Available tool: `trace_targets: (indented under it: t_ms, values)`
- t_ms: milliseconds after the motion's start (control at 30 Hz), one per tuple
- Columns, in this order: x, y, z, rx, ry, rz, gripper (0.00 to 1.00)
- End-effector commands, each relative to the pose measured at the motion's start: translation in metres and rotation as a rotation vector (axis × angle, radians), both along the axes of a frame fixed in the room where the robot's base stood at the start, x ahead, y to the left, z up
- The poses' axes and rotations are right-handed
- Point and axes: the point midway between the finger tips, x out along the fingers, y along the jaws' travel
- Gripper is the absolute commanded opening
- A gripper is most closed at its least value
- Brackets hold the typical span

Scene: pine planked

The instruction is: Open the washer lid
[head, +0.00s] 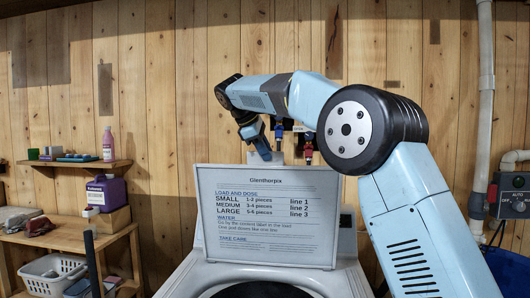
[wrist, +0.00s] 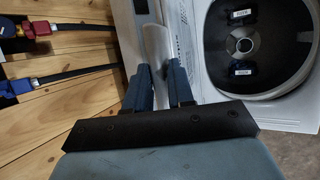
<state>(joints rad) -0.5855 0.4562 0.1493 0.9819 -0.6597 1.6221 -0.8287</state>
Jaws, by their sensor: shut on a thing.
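The washer lid (head: 268,217) stands raised, close to upright, behind the tub opening, with its printed label side facing the head camera. My gripper (head: 264,152) is at the lid's top edge in the head view, fingers pointing down. In the wrist view my gripper (wrist: 158,95) is shut on the pale edge of the lid (wrist: 156,45). The washer (head: 200,279) is below the lid, and its open round tub (wrist: 262,45) shows at right in the wrist view. The exact contact of the fingertips is hard to see.
Red and blue taps (head: 308,146) with hoses are on the plank wall behind the lid. A shelf with bottles and a basket (head: 50,273) stands at left. A pipe and control box (head: 511,194) are at right. The space above the tub is clear.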

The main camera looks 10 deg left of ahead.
Motion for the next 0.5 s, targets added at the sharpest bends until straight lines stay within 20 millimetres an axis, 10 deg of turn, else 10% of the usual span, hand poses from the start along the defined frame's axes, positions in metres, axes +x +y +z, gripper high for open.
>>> trace_targets:
  t_ms: [33, 67, 233, 500]
  values:
    - [-0.0014, 0.007, -0.0039, 0.007, 0.005, 0.012, 0.0]
    - [-0.0013, 0.0067, -0.004, 0.007, 0.005, 0.012, 0.24]
    - [0.0001, 0.0026, -0.0034, 0.005, 0.005, 0.005, 0.4]
    - [0.0008, -0.0007, -0.0007, 0.004, 0.002, -0.001, 0.4]
